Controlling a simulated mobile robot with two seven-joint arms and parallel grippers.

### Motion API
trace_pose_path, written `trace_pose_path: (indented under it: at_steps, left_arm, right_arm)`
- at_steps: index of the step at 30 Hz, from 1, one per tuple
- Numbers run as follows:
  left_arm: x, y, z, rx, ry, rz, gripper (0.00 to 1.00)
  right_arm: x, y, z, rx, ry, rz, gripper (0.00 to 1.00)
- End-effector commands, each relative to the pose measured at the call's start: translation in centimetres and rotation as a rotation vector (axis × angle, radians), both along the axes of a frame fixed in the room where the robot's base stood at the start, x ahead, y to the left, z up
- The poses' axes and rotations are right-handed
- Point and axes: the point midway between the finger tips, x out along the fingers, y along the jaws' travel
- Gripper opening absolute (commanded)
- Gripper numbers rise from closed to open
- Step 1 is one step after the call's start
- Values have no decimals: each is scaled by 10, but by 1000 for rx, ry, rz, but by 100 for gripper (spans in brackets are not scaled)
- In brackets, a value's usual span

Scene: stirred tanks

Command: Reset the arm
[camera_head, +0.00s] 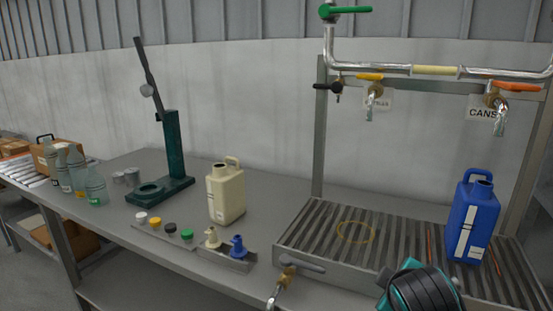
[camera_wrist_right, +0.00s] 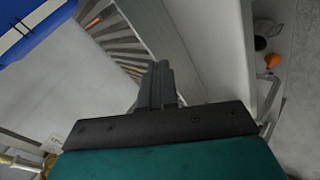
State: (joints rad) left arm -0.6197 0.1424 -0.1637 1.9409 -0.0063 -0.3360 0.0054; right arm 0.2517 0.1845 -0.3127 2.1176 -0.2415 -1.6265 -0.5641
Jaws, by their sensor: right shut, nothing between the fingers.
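My right gripper (camera_wrist_right: 157,72) is shut and empty in the right wrist view, its dark fingers pressed together. In the head view, a teal and black part of my right arm (camera_head: 425,289) shows at the bottom right, in front of the slatted rack (camera_head: 330,222); the fingers cannot be made out there. A blue jug (camera_head: 471,218) stands upright on the rack, behind that arm and apart from it. Blue at the top left of the wrist view looks like the same jug (camera_wrist_right: 35,30). My left gripper is not in view.
A cream jug (camera_head: 226,195), a caps tray (camera_head: 195,245), a green press (camera_head: 172,150) and glass bottles (camera_head: 95,186) stand on the bench. Taps (camera_head: 370,100) hang from a pipe above the rack. Another tap (camera_head: 283,277) sticks out at the front. The rack's left part is clear.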

Motion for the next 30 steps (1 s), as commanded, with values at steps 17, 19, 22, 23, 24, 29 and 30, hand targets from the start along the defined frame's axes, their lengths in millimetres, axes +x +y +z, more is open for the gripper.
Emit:
trace_pose_path:
  at_steps: [17,19,22,23,24,29,30]
  left_arm:
    - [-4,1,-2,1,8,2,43]
    - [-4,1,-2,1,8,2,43]
    - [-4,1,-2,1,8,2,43]
    - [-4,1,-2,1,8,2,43]
    - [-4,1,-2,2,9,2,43]
    - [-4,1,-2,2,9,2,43]
    - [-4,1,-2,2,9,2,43]
  right_arm:
    - [-219,11,-130,560,341,-430,0]
    - [-239,11,-133,596,371,-482,0]
    - [-241,13,-143,632,353,-499,0]
    - [-235,14,-147,640,332,-488,0]
    - [-229,15,-152,650,307,-474,0]
    - [-207,22,-175,695,199,-414,0]
    - [-202,24,-180,709,168,-397,0]
